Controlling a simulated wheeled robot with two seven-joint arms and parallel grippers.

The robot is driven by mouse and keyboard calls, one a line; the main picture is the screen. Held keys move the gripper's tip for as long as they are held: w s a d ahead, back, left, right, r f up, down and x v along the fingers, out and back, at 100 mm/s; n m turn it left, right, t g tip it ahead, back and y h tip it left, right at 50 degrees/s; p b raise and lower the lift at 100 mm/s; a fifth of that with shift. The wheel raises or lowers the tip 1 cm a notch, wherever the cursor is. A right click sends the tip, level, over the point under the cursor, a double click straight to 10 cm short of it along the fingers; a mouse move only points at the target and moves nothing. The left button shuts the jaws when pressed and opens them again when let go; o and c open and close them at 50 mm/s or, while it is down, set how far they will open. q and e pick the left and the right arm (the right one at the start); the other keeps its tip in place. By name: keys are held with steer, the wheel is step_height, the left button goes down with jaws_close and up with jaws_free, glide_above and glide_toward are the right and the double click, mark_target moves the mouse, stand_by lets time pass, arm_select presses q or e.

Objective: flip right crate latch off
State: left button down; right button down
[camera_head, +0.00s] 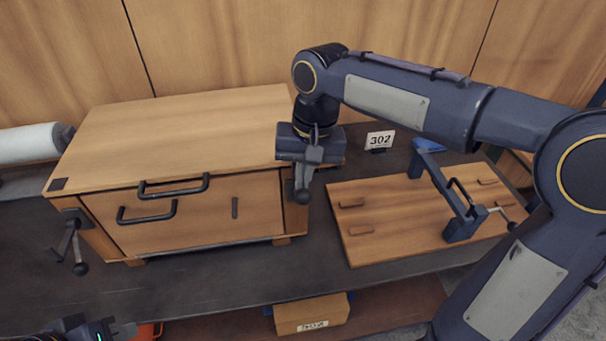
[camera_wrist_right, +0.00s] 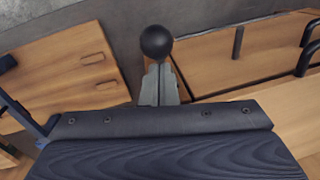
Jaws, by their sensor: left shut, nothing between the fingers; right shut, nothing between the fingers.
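The wooden crate (camera_head: 190,215) stands on the dark bench at the left of the head view. Its right latch (camera_head: 302,196) ends in a black ball knob at the crate's front right corner; the ball also shows in the right wrist view (camera_wrist_right: 156,42). My right gripper (camera_head: 307,176) is shut and empty, pointing down over this latch, its fingertips close to the ball. I cannot tell whether they touch. The gripper hides the latch's upper part. The left latch (camera_head: 72,240) hangs at the front left corner with its ball low. My left gripper (camera_head: 100,329) is partly visible at the bottom edge, shut.
Two black handles (camera_head: 147,217) are on the crate's lid and front. A wooden board (camera_head: 375,225) with a blue-grey clamp (camera_head: 460,222) lies to the right. A card marked 302 (camera_head: 380,140) stands behind. A small box (camera_head: 312,315) sits below the bench edge.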

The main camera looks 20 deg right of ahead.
steer(key=s+f+t+b, duration=0.2)
steer(key=f+t+b, duration=0.3)
steer(key=b, duration=1.7)
steer(key=s+f+n+t+b, duration=0.1)
steer(key=s+f+t+b, duration=0.2)
steer(key=t+b, duration=0.9)
steer(key=shift+a+f+h+b, duration=0.25)
steer(key=shift+f+b, duration=1.55)
steer(key=shift+b, duration=3.65)
steer(key=shift+w, duration=0.1)
